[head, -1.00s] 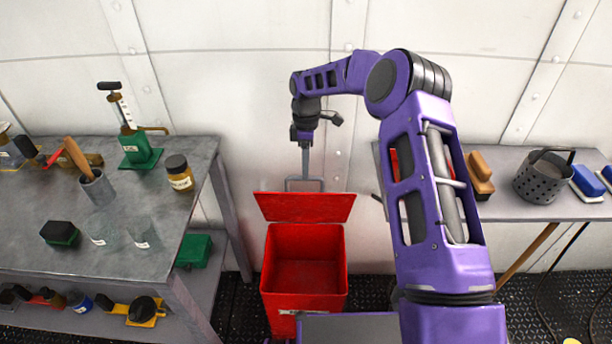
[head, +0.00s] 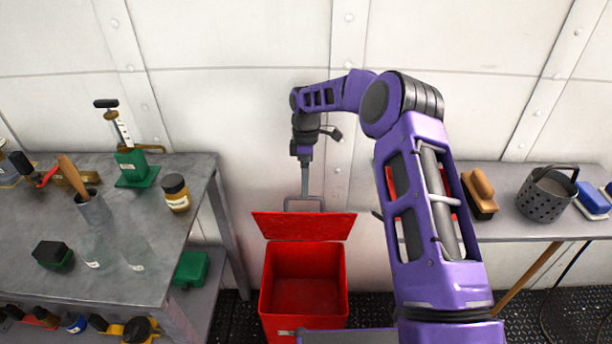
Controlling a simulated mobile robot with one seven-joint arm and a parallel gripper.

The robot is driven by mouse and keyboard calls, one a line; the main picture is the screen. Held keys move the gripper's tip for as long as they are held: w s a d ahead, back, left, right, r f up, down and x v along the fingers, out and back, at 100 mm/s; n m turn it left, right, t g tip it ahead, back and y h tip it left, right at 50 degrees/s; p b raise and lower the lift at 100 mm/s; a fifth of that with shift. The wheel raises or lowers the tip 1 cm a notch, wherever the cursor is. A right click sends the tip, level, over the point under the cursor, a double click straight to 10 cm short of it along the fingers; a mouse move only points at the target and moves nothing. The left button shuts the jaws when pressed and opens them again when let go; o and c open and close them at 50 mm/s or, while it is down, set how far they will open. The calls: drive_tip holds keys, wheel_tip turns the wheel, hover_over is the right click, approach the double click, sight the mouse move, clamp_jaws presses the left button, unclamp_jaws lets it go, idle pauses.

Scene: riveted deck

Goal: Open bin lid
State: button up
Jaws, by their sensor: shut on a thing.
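The red bin (head: 305,323) stands on the floor between the two tables, its open top showing an empty inside. Its red lid (head: 303,227) is raised at the back, tilted up off the opening. A grey loop-shaped handle (head: 320,205) rises behind the lid's upper edge. My gripper (head: 304,190) comes down from above, narrow and shut on the handle's crossbar. The exact contact is small and hard to see.
A grey table (head: 120,255) with a green-based pump, a jar and cups stands at left. Another table (head: 510,229) at right holds brushes and a perforated basket (head: 546,197). A pale wall (head: 240,100) is close behind the bin.

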drive_tip(key=r, duration=0.3)
drive_tip(key=w+r+p, duration=0.1)
drive_tip(key=r, duration=0.3)
drive_tip(key=w+r, duration=0.1)
drive_tip(key=r, duration=0.3)
drive_tip(key=shift+w+d+r, duration=0.1)
drive_tip(key=shift+w+r, duration=0.05)
drive_tip(key=shift+r, duration=0.05)
drive_tip(key=shift+c, duration=0.7)
drive_tip(key=shift+r, duration=0.2)
